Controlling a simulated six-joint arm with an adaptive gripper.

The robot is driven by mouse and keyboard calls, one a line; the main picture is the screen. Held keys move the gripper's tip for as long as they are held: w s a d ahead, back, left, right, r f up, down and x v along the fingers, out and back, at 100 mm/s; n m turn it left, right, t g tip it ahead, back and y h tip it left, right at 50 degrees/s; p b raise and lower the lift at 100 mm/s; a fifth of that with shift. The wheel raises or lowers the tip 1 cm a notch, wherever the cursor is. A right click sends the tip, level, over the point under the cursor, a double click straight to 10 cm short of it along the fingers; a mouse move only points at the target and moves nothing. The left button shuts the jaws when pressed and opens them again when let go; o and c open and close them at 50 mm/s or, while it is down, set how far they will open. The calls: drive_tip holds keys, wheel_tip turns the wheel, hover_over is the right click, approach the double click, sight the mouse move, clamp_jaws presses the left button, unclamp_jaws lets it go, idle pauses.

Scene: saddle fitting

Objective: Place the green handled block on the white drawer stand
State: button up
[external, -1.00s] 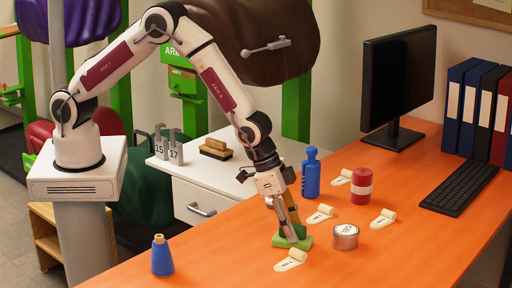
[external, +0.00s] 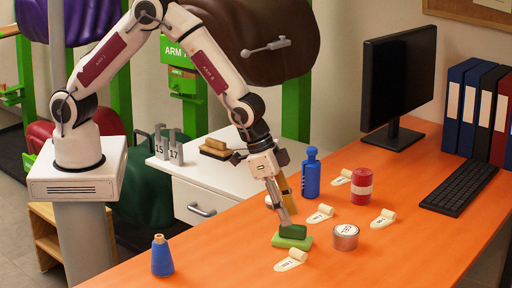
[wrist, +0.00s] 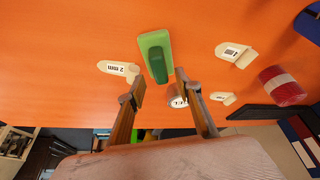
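The green handled block (external: 292,241), a light green base with a darker green handle, lies flat on the orange table. In the wrist view the block (wrist: 153,42) shows just beyond my fingertips. My gripper (external: 285,218) is above it and slightly to its left in the external view. In the wrist view its fingers (wrist: 160,82) are spread apart with nothing held between them.
A blue bottle (external: 311,175), a red-and-white cylinder (external: 361,185), a round tin (external: 345,237) and several cream tagged pieces (external: 290,260) surround the block. A blue cone spool (external: 161,257) stands at front left. A monitor (external: 400,80) and keyboard (external: 460,187) are at the right.

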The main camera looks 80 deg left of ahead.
drive_tip(key=v, duration=0.7)
drive_tip(key=shift+s+r, duration=0.15)
drive_tip(key=shift+r, duration=0.1)
idle(0.5)
drive_tip(key=s+a+r+n, duration=0.1)
drive_tip(key=s+a+r, duration=0.5)
drive_tip(key=a+r, duration=0.2)
drive_tip(key=s+a+r+n, duration=0.1)
drive_tip(key=s+a+r, duration=0.4)
drive_tip(key=a+r, duration=0.3)
drive_tip(key=s+a+r+n+y, duration=0.1)
drive_tip(key=s+a, duration=0.4)
drive_tip(key=s, duration=0.5)
drive_tip(key=s+a+r+n+t, duration=0.1)
drive_tip(key=s+a, duration=0.3)
drive_tip(key=s, duration=0.6)
drive_tip(key=shift+s+a+r+n+t+y, duration=0.3)
drive_tip(key=shift+a+r+y, duration=0.1)
drive_tip(key=shift+r, duration=0.3)
drive_tip(key=shift+o, duration=0.6)
